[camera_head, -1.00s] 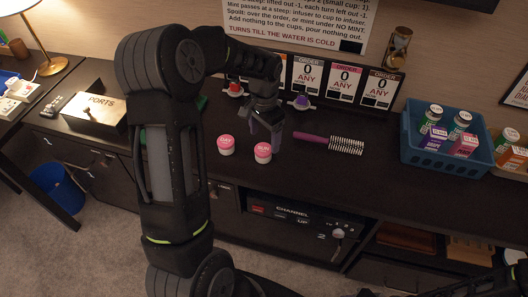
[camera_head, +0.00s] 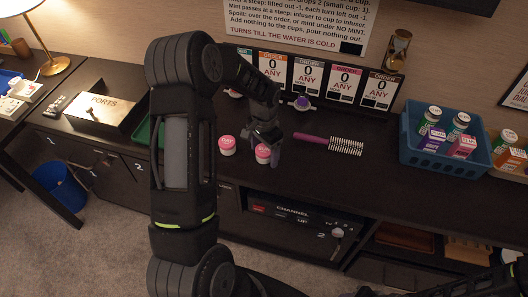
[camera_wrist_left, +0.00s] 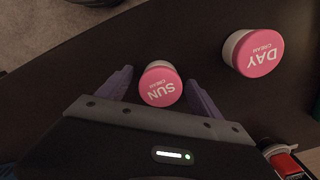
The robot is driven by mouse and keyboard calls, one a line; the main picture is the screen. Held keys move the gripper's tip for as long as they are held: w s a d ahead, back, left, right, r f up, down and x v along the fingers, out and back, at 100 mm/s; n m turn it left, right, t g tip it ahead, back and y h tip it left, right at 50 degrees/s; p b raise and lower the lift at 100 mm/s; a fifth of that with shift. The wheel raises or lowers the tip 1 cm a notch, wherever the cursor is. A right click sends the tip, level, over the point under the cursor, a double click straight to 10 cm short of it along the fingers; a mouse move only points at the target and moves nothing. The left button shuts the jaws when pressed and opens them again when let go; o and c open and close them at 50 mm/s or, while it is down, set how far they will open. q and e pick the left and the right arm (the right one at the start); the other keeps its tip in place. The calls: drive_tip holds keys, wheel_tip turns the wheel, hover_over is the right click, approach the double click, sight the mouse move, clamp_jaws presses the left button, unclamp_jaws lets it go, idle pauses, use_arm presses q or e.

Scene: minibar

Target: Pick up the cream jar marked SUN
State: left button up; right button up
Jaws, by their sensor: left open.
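The cream jar marked SUN (camera_wrist_left: 160,86) has a pink lid with white lettering and a pale body. In the left wrist view it stands between the two purple fingers of my left gripper (camera_wrist_left: 158,92), which is open around it. In the head view the SUN jar (camera_head: 263,154) is partly hidden by my left gripper (camera_head: 270,158). A second pink-lidded jar, marked DAY (camera_wrist_left: 259,54), stands apart from the fingers; it also shows in the head view (camera_head: 227,145), left of the SUN jar. My right gripper is not in view.
A purple-handled brush (camera_head: 330,143) lies right of the jars on the dark counter. Order cards (camera_head: 306,76) stand behind. A blue basket (camera_head: 441,158) with bottles and boxes is at the right. The counter's front edge is close to the jars.

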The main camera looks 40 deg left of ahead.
sight(264, 149)
use_arm(q)
drive_tip(key=shift+c, duration=0.2)
idle(0.4)
drive_tip(key=c, duration=1.4)
drive_tip(key=shift+r, duration=0.1)
drive_tip(key=shift+c, duration=0.2)
wheel_tip(264, 149, up, 10)
drive_tip(key=shift+f+b, duration=0.1)
drive_tip(key=shift+b, duration=0.7)
